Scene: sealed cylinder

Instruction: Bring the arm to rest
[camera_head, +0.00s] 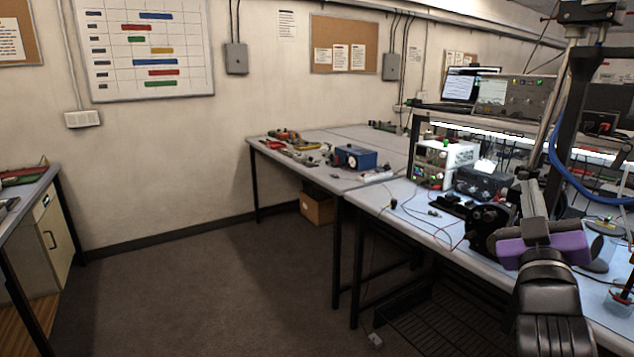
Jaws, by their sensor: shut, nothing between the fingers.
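My gripper (531,190) is at the right side of the view, at the end of my black ribbed wrist. Its grey fingers are closed together and point away from me, with purple parts at their base. No object shows between the fingers. The gripper overlaps the right workbench (400,212) in the picture; I cannot tell its height above the top. It hides part of the bench and the dark equipment behind it.
A blue hose (562,160) hangs at the right. A cabinet (50,240) stands at the left. The middle floor (200,290) is clear.

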